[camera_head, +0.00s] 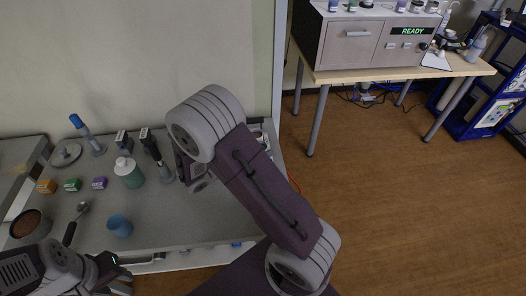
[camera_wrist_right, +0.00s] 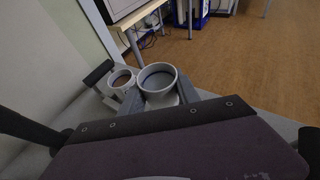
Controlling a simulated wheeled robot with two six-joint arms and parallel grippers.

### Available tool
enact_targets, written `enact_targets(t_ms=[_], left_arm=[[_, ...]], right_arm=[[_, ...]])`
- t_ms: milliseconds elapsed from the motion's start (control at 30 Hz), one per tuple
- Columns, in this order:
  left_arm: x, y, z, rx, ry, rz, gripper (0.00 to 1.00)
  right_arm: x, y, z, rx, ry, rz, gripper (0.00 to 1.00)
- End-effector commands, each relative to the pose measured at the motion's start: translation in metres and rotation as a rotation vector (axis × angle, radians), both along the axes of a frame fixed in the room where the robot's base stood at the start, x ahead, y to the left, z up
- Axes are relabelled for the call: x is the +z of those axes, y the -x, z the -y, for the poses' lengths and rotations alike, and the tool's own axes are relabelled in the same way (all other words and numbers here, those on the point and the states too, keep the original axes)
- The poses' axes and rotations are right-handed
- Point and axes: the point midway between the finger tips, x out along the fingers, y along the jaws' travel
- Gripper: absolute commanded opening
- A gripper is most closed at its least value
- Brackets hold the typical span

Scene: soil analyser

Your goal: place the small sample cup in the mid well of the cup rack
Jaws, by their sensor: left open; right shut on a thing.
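In the right wrist view, a grey round cup (camera_wrist_right: 158,80) with an open top sits between the fingers of my right gripper (camera_wrist_right: 158,98); it looks like the small sample cup. Next to it on the left is a second, smaller-looking round ring (camera_wrist_right: 121,80) with a brownish inside. I cannot tell whether that ring is a well of the cup rack. In the head view my right arm covers its own gripper and most of what lies beneath, and I cannot make out the rack there. My left gripper (camera_head: 118,275) is open and empty at the bench's front edge.
The grey bench (camera_head: 170,225) holds a blue cup (camera_head: 119,225), a green-white bottle (camera_head: 129,172), a scoop (camera_head: 78,218), a bowl of soil (camera_head: 27,224) and small coloured boxes (camera_head: 72,185). The analyser (camera_head: 370,40), showing READY, stands on a separate table.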

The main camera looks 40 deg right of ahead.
Motion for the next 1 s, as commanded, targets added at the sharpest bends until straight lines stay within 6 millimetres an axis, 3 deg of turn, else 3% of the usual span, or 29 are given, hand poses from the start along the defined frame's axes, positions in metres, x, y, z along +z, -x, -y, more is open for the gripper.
enact_targets(t_ms=[267, 733, 767, 833, 1000], left_arm=[[-0.012, 0.0, 0.0, 0.0, 0.0, 0.0, 0.43], [-0.016, 0.0, 0.0, 0.0, 0.0, 0.0, 0.43], [-0.015, 0.0, 0.0, 0.0, 0.0, 0.0, 0.43], [-0.015, 0.0, 0.0, 0.0, 0.0, 0.0, 0.43], [-0.015, 0.0, 0.0, 0.0, 0.0, 0.0, 0.43]], right_arm=[[-0.039, 0.001, 0.0, 0.001, 0.001, -0.004, 0.0], [-0.045, 0.001, 0.0, 0.0, -0.001, -0.001, 0.0], [-0.045, 0.001, 0.0, 0.0, -0.001, -0.001, 0.41], [-0.045, 0.001, 0.0, 0.0, -0.003, -0.001, 0.6], [-0.046, 0.0, -0.001, 0.002, -0.004, -0.002, 0.6]])
